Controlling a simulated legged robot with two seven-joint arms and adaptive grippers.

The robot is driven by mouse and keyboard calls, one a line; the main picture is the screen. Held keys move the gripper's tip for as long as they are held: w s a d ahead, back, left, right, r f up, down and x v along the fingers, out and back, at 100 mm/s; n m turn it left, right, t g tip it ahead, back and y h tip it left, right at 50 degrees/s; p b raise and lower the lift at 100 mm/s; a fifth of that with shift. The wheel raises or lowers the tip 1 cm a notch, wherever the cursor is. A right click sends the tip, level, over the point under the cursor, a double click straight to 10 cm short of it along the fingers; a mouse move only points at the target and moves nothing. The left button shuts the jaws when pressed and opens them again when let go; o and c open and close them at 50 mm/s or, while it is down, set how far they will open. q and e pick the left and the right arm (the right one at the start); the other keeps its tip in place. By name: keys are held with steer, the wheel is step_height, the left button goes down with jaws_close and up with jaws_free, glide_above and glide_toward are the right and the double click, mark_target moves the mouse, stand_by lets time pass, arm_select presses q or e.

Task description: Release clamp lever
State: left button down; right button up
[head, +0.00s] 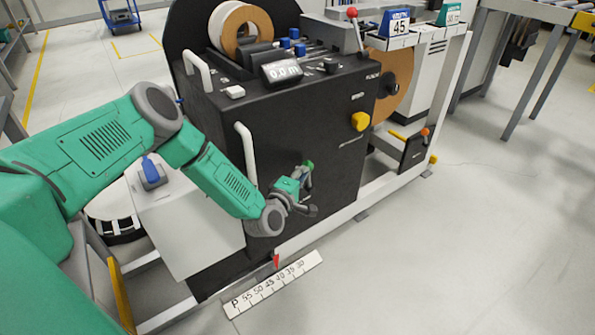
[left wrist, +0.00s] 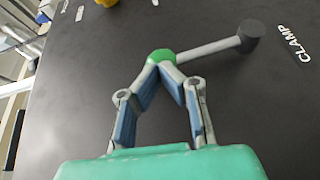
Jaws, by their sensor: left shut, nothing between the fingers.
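In the head view my left gripper (head: 305,180) is close to the black front panel, and the lever is partly hidden there. My right gripper is not in view.
The black edge banding machine (head: 330,130) has a yellow knob (head: 360,121) and a white handle (head: 246,150). A tape roll (head: 240,28) sits on top. A numbered scale (head: 272,285) with a red pointer lies low in front. The floor at right is clear.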

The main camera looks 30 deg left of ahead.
arm_select(q)
steer(key=w+d+m+g+p, duration=0.1)
steer(key=w+d+g, duration=0.1)
steer(key=w+g, duration=0.2)
steer(key=shift+w+d+r+m, duration=0.15)
steer(key=shift+w+d+m, duration=0.25)
steer(key=shift+w, duration=0.85)
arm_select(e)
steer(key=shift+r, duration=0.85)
arm_select(q)
steer(key=shift+w+r, duration=0.1)
steer(key=shift+w, duration=0.05)
steer(key=shift+d, duration=0.1)
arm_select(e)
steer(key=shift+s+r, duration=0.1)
